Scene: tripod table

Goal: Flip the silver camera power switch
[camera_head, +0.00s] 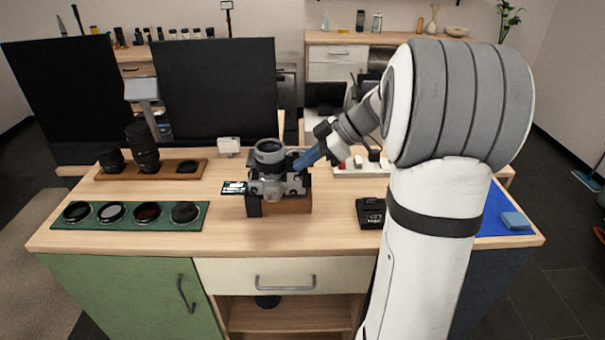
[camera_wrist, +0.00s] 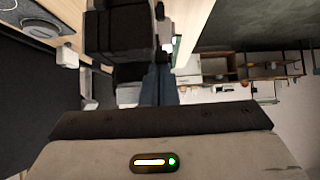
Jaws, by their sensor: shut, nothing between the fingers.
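The silver camera (camera_head: 268,186) sits on a small wooden block (camera_head: 290,205) near the middle of the table, its lens pointing up. My gripper (camera_head: 299,165), with blue fingers, reaches in from the right. Its tips are at the camera's upper right side; I cannot tell whether they touch it. In the wrist view, the blue fingers of my gripper (camera_wrist: 158,72) lie close together and hold nothing. A dark body, probably the camera (camera_wrist: 118,30), fills the area beside them. The power switch is too small to make out.
A green mat (camera_head: 130,224) with several round filters lies at the left. Behind it is a wooden tray (camera_head: 120,173) with lenses. A black box (camera_head: 371,212) stands right of the camera, and a white power strip (camera_head: 352,170) lies behind. Two dark monitors (camera_head: 215,90) stand at the back left.

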